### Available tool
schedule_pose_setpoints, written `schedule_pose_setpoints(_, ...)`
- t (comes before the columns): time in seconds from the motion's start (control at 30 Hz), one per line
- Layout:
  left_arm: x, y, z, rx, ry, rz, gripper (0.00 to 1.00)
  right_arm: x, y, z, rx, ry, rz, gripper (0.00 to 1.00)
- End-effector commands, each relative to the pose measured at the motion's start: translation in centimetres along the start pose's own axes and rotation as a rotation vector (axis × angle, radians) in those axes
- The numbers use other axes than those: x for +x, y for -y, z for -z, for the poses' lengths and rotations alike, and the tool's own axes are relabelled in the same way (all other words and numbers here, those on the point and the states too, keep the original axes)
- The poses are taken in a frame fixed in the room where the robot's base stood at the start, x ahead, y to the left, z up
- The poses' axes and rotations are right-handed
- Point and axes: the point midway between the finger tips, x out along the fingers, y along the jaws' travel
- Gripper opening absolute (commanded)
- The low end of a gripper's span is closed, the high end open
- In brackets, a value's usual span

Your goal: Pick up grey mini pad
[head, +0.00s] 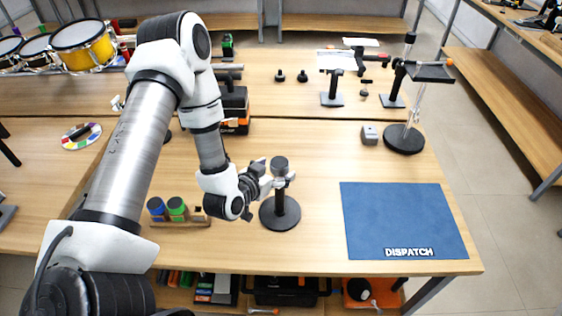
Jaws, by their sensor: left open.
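A small dark grey round pad (279,164), which looks like the grey mini pad, sits on top of a short black stand (281,213) with a round base. My left gripper (275,181) is open at the top of this stand, just below the pad, with its fingers around or beside the post. I cannot tell whether the fingers touch it. A blue mat marked DISPATCH (400,215) lies flat at the right of the table, with nothing on it. My right gripper is not in view.
A wooden rack (190,221) with a blue pad (156,206) and a green pad (177,206) stands left of the gripper. A grey box (370,136) and a round black-based stand (404,139) are behind the mat. The table between stand and mat is clear.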

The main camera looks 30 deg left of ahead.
Motion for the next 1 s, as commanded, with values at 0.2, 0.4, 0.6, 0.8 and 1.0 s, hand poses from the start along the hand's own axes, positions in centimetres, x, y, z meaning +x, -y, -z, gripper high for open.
schedule_pose_setpoints(0.2, 2.4, 0.0, 0.1, 0.000, 0.001, 0.000, 0.84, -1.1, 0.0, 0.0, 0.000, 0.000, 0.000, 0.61)
schedule_pose_setpoints(0.4, 2.4, 0.0, 0.1, -0.001, 0.001, 0.000, 0.70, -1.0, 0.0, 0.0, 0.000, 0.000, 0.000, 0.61)
schedule_pose_setpoints(0.6, 2.4, 0.0, 0.0, -0.001, 0.002, 0.000, 0.17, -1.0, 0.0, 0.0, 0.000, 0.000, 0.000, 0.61)
schedule_pose_setpoints(0.8, 2.4, 0.0, 0.0, -0.001, 0.002, 0.000, 0.17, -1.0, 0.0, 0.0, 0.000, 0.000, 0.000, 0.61)
schedule_pose_setpoints(1.0, 2.2, 0.1, 0.6, -0.001, 0.001, 0.001, 0.17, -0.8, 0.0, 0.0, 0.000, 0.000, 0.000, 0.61)
